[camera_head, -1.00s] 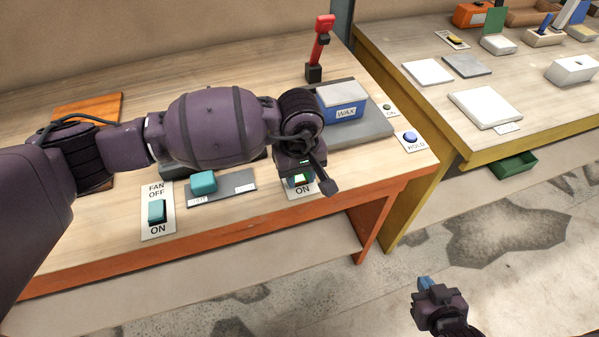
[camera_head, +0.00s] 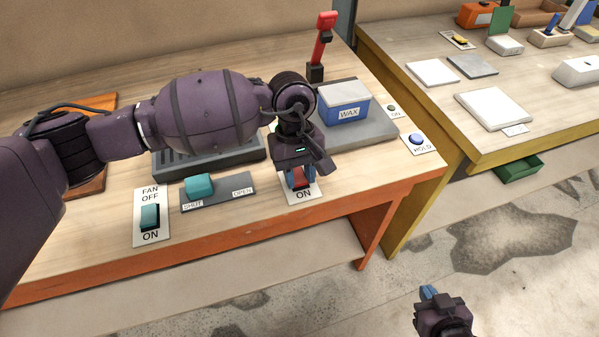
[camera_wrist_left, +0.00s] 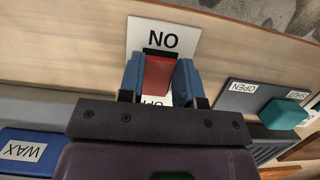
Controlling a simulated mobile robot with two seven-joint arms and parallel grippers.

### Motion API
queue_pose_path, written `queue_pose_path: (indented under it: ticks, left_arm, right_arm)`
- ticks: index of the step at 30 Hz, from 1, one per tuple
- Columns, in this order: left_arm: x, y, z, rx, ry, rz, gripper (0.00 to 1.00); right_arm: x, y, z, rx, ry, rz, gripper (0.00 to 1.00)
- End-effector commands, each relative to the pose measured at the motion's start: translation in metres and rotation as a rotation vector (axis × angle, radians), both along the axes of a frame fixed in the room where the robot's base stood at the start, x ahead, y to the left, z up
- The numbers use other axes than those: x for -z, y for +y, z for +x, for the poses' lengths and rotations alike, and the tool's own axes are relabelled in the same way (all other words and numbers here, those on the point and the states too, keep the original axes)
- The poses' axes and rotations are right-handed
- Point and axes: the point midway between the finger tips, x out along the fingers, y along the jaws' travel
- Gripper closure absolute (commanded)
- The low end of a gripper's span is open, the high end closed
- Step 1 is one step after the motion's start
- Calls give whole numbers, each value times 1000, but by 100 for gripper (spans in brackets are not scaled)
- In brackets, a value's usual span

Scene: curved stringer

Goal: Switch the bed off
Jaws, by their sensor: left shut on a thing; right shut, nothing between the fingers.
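A red switch (camera_head: 301,182) stands on a white plate (camera_head: 303,197) at the front edge of the orange-edged bench. My left gripper (camera_head: 297,176) points down on it. In the left wrist view its two blue fingers flank the red switch (camera_wrist_left: 158,76), shut on it. The plate (camera_wrist_left: 143,32) reads ON at the bench-edge end. The lettering at the other end is mostly hidden by the gripper. A dark gap shows on the ON side of the switch. My right gripper (camera_head: 429,293) is low at the bottom right, over the floor, shut and empty.
Left of the red switch are a teal SHUT/OPEN slider (camera_head: 199,185) and a teal FAN switch (camera_head: 149,217). Behind are a blue WAX container (camera_head: 343,105) and a red lever (camera_head: 323,45). A blue HOLD button (camera_head: 416,138) is at the right corner.

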Motion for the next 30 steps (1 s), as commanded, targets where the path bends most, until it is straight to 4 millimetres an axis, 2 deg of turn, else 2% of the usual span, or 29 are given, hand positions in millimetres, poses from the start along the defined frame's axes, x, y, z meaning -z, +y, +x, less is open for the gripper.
queue_pose_path:
  ticks: [1, 2, 6, 17, 20, 30]
  left_arm:
    - [1, 0, 0, -1, 1, 1, 92]
    - [1, 0, 0, -1, 1, 1, 65]
    - [1, 0, 0, -1, 1, 1, 44]
    - [-4, 0, 1, 0, -2, 1, 43]
    - [-14, 1, 4, -1, -4, 1, 43]
    - [-72, 6, 19, -1, -4, 1, 43]
  right_arm:
    - [1, -1, -1, 0, 2, -1, 100]
    - [1, -1, -2, -1, 3, -2, 100]
    - [2, -1, -3, -1, 6, -3, 100]
    - [2, -1, -3, 0, 5, -3, 100]
    - [1, -1, -3, 0, 4, -2, 100]
    - [-1, 1, -2, 7, 0, 5, 100]
